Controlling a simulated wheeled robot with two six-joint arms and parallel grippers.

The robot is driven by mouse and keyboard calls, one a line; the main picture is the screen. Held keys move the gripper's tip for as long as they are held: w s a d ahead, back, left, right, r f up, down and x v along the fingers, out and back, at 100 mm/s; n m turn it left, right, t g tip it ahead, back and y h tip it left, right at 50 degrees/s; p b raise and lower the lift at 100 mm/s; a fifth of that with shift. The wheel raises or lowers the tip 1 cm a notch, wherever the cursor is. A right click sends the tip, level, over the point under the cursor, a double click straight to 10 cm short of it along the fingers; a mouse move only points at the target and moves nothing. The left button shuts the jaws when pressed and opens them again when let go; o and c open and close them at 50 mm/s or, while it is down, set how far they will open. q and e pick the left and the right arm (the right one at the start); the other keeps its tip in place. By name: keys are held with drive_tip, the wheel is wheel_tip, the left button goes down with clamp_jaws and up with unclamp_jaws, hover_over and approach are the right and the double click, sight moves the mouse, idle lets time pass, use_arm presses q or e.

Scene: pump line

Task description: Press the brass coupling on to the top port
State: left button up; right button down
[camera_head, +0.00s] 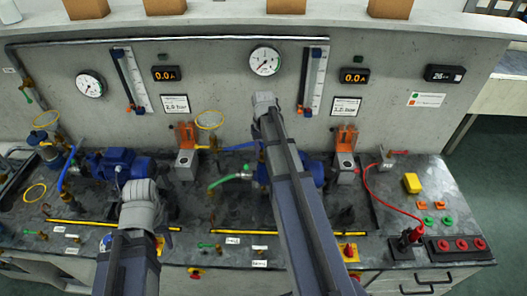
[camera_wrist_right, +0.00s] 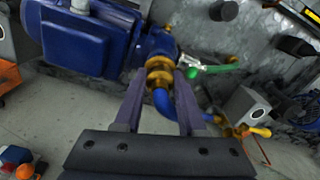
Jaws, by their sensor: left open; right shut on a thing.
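In the right wrist view my right gripper (camera_wrist_right: 160,78) is shut on the brass coupling (camera_wrist_right: 158,64), with a dark finger on either side. A blue hose (camera_wrist_right: 163,104) curves away below the coupling. The coupling's far end is against or very near the blue pump body (camera_wrist_right: 153,42); I cannot tell whether it is seated on the port, which is hidden behind it. In the head view my right arm covers this gripper and coupling, and part of the right blue pump (camera_head: 317,172) shows beside it. My left arm is at the lower left; its gripper fingers cannot be made out.
A green-handled valve (camera_wrist_right: 220,69) is close to the right of the fingers, with a grey block (camera_wrist_right: 246,106) farther right. The head view shows another blue pump (camera_head: 115,163) at left, yellow rods (camera_head: 255,231) along the front, and a red cable (camera_head: 375,195) at right.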

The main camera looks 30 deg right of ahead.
drive_tip(key=shift+f+b, duration=0.35)
drive_tip(key=shift+c, duration=2.1)
unclamp_jaws()
drive_tip(key=shift+r+p, duration=3)
wheel_tip(320, 180, up, 8)
drive_tip(key=p, duration=0.8)
drive_tip(key=shift+f, duration=0.1)
